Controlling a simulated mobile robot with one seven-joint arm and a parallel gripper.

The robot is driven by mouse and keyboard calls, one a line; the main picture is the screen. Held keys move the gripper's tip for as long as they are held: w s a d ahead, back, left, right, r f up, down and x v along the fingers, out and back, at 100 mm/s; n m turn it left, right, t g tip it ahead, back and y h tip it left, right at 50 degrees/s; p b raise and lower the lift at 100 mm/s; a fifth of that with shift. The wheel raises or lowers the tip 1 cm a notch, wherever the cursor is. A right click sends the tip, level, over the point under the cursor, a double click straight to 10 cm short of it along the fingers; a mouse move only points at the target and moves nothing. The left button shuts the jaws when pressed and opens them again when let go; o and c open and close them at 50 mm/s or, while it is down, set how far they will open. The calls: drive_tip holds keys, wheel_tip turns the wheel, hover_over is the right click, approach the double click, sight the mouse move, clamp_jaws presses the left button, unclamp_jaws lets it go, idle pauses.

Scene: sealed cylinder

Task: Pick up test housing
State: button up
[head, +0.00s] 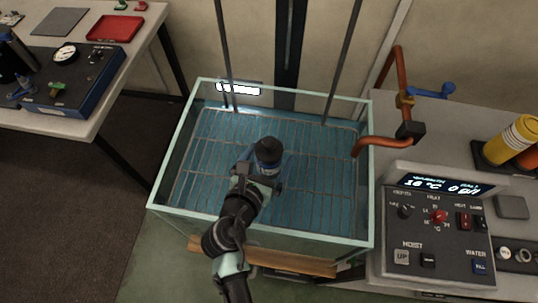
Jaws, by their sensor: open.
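The test housing (267,153) appears to be the dark cylinder with a round black top and a bluish body, inside the glass-walled tank (160,180). It stands about the middle of the tank, over the wire rack (315,170). My gripper (262,180) is open and reaches over the tank's front wall, close to the near side of the housing. The wrist hides the lower part of the housing. I cannot tell whether the fingers are around it or touching it.
Two dark vertical rods rise at the tank's back. A copper pipe (397,80) with a spout overhangs its right wall. A control panel (437,235) and yellow cylinder (512,142) are right. The left table (120,75) holds a gauge box (75,85) and red tray (115,27).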

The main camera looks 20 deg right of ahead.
drive_tip(key=shift+c, duration=0.3)
clamp_jaws()
drive_tip(key=shift+r, duration=0.1)
